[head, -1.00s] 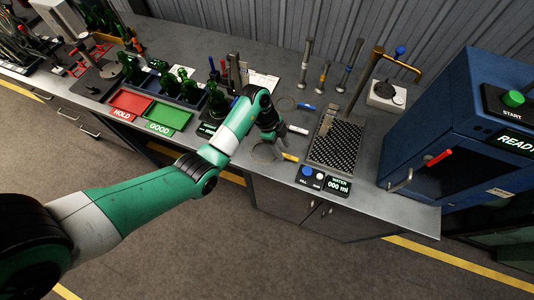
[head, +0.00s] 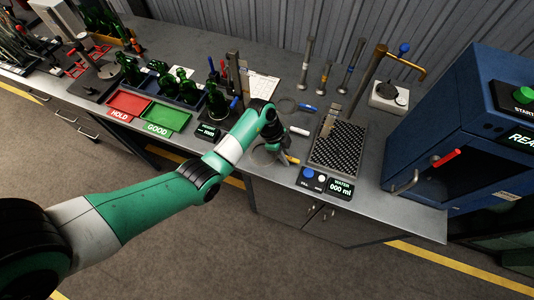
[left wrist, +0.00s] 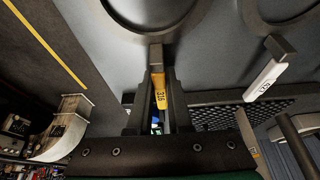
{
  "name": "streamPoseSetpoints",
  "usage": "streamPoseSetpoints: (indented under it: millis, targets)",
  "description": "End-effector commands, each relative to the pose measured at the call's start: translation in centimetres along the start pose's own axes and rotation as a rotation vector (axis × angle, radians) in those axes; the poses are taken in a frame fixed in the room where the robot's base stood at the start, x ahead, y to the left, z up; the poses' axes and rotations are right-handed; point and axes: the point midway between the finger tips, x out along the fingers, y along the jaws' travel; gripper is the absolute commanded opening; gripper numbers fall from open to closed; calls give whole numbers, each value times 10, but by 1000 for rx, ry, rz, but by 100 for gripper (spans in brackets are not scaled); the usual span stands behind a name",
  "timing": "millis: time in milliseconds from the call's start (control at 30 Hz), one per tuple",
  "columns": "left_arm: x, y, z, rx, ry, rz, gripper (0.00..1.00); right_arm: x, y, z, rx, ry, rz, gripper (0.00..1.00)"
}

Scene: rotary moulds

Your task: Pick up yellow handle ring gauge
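The yellow-handled ring gauge lies flat on the grey bench. In the head view its yellow handle (head: 293,160) shows just beyond my left gripper (head: 284,151), and its ring (head: 263,155) is partly behind the arm. In the left wrist view the yellow handle (left wrist: 160,92) lies between the two fingers of my left gripper (left wrist: 160,82), with its dark ring at the top edge. The fingers are close on both sides of the handle; whether they touch it I cannot tell. My right gripper is not in view.
A white-handled ring gauge (head: 299,131) and a blue-handled one (head: 307,107) lie farther back. A perforated drain plate (head: 340,147) and water control panel (head: 326,184) are to the right. Red (head: 128,104) and green (head: 166,117) trays stand left.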

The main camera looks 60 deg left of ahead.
Motion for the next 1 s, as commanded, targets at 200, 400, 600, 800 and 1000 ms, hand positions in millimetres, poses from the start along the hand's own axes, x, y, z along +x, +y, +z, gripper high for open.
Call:
streamPoseSetpoints:
  millis: [200,400,600,800,1000]
  targets:
    - [0,0,0,0,0,0,0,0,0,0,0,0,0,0]
    - [0,0,0,0,0,0,0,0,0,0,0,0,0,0]
    - [-6,0,-2,0,1,-1,0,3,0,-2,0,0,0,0]
    - [-32,-1,-14,2,2,-3,0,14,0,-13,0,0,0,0]
    - [-75,34,-29,4,2,-2,0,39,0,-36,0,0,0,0]
